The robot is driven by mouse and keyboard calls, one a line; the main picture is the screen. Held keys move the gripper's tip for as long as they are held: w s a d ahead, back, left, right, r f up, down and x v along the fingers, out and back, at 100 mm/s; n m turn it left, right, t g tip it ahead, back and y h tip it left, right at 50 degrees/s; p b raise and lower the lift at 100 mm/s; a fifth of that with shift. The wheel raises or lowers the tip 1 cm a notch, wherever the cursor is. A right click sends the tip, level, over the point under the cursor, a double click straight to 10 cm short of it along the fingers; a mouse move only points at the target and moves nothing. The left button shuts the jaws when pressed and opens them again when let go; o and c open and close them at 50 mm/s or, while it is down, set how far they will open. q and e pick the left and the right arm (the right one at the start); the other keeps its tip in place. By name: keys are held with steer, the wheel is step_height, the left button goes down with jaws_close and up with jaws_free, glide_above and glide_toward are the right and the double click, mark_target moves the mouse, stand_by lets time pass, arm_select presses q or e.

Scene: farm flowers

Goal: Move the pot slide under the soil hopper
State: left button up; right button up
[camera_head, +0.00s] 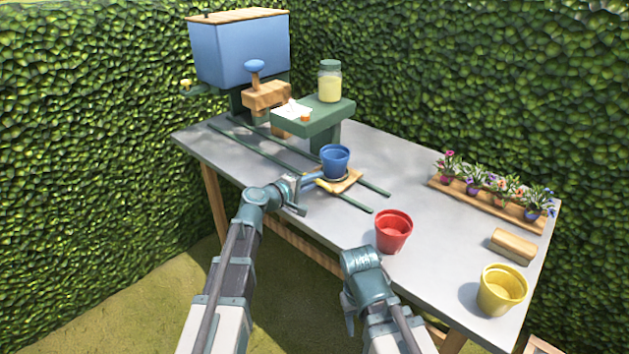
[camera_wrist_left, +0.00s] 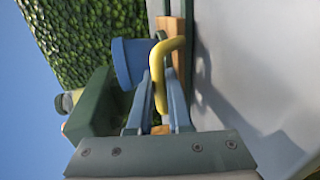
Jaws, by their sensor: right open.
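The pot slide (camera_head: 349,184) is a small wooden plate with a yellow handle, on two green rails towards the front of the table. A blue pot (camera_head: 335,161) stands upright on it. The soil hopper (camera_head: 239,50) is a large blue box at the far left end of the rails. My left gripper (camera_head: 317,181) is at the slide's near side. In the left wrist view the yellow handle (camera_wrist_left: 172,48) stands between its fingers (camera_wrist_left: 159,100), which appear to touch it on both sides. My right gripper (camera_head: 349,318) is open and empty at the table's front edge.
A green stand (camera_head: 315,117) with a jar (camera_head: 329,82) is beside the rails. A red pot (camera_head: 393,231), a yellow pot (camera_head: 502,291), a wooden block (camera_head: 513,246) and a flower tray (camera_head: 480,205) are to the right. The rails left of the slide look clear.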

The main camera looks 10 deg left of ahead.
arm_select(q)
jaws_close()
stand_by(1.0)
steer(key=shift+a, duration=0.1)
